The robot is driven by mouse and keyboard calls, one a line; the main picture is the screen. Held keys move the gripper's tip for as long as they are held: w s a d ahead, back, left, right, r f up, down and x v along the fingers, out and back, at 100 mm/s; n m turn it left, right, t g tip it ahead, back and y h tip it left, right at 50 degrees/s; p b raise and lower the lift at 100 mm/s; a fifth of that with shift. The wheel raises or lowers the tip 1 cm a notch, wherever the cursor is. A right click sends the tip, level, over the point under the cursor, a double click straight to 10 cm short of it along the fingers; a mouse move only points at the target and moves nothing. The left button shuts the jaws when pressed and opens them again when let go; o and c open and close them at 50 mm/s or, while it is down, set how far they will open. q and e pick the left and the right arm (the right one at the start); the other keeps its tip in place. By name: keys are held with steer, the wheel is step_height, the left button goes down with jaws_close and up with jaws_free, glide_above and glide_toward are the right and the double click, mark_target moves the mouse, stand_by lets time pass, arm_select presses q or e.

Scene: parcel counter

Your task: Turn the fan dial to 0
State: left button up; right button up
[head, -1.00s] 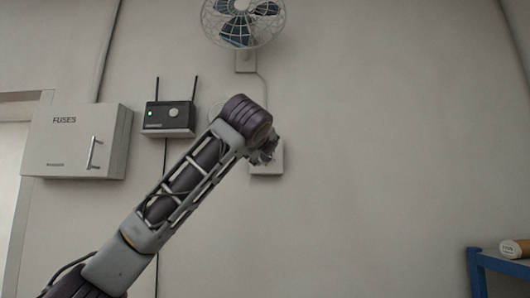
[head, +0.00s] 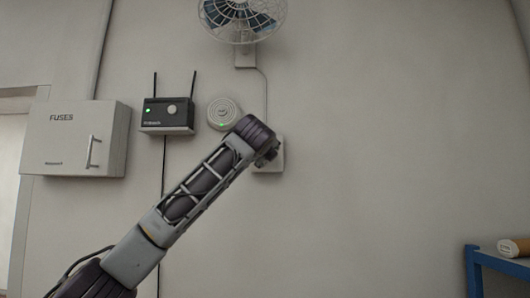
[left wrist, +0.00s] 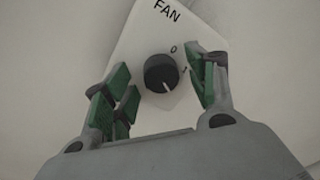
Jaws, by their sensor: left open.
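The fan dial (left wrist: 160,73) is a round black knob on a white plate (left wrist: 150,30) marked "FAN", tilted in the left wrist view. The digit 0 is above the knob and another mark is to its right. The knob's pale pointer line is on its lower side, away from the 0. My left gripper (left wrist: 160,68) is open, its green-padded fingers on either side of the knob with gaps. In the head view the plate (head: 278,160) is on the wall, its dial hidden behind my left arm. The wall fan (head: 241,14) is above. My right gripper is not in view.
A grey fuse box (head: 75,138), a black device with two antennas (head: 168,118) and a round white device with a green light (head: 223,113) are on the wall to the left. A blue stand (head: 490,262) is at lower right. The wall right of the plate is bare.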

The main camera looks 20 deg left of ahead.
arm_select(q)
steer(key=c, duration=1)
steer(key=shift+c, duration=0.2)
steer(key=shift+f+n, duration=0.1)
steer(key=shift+n, duration=0.4)
steer(key=shift+w+d+f+n+y+b, duration=0.15)
steer(key=shift+n+y+b, duration=0.35)
steer(key=shift+n, duration=3.55)
steer(key=shift+s+d+f+n+y+b, duration=0.1)
steer(key=shift+n+y+b, duration=0.4)
steer(key=shift+n, duration=3.5)
steer(key=shift+w+d+f+n+y+b, duration=0.15)
steer(key=shift+n+y+b, duration=0.35)
steer(key=shift+n, duration=3.55)
steer(key=shift+a, duration=0.1)
